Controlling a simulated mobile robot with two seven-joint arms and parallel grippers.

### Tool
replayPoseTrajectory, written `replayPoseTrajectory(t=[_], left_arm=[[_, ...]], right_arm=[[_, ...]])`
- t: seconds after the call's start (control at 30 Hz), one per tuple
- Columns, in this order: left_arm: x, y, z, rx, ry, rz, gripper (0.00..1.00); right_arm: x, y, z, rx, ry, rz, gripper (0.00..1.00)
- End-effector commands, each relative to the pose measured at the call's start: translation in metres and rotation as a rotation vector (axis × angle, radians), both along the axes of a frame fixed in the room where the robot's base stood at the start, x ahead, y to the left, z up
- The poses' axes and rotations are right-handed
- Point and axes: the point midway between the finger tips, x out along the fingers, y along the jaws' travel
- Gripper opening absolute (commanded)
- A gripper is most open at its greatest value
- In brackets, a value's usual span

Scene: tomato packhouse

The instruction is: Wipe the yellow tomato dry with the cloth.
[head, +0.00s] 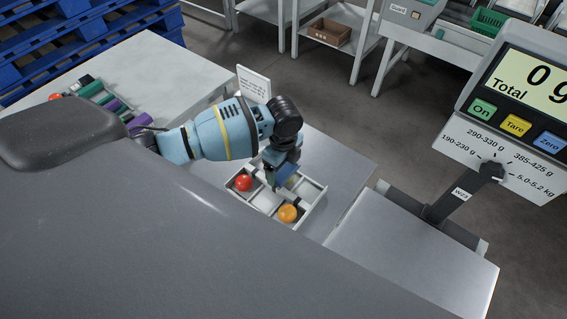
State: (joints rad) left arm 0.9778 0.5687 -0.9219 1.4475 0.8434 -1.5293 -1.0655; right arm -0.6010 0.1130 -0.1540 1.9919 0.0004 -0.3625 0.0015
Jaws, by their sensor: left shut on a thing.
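The yellow tomato (287,213), orange-yellow in this light, sits in a front compartment of a white divided tray (312,190) on the grey table. My left gripper (283,180) reaches down over the tray, just behind the yellow tomato and apart from it. It is shut on a small blue thing (289,172), which looks like the cloth; its shape is mostly hidden by the gripper. I cannot make out any wetness on the tomato. My right gripper is out of view.
A red tomato (243,182) sits in the tray's left part, close to my left gripper. A white sign (254,84) stands behind my arm. A scale display (522,90) stands at right beside a bare metal plate (410,265). Another table (150,65) at left holds several small items.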

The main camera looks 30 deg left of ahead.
Motion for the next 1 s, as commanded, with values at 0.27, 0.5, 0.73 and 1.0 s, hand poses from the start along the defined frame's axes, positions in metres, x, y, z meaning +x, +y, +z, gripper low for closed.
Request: replayPoseTrajectory(t=[0.27, 0.5, 0.73, 1.0], left_arm=[[-0.0008, 0.0, -0.0007, 0.0, 0.001, 0.0, 0.68], [-0.0006, 0.0, -0.0006, 0.0, 0.001, 0.0, 0.68], [-0.0006, -0.0001, -0.0023, 0.0, 0.001, 0.0, 0.68], [-0.0006, -0.0002, -0.0052, 0.0, 0.001, -0.001, 0.68]], right_arm=[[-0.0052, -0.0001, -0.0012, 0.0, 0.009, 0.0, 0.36], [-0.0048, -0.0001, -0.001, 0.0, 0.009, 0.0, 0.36], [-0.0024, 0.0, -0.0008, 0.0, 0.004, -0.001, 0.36], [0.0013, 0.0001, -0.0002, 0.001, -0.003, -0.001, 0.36]])
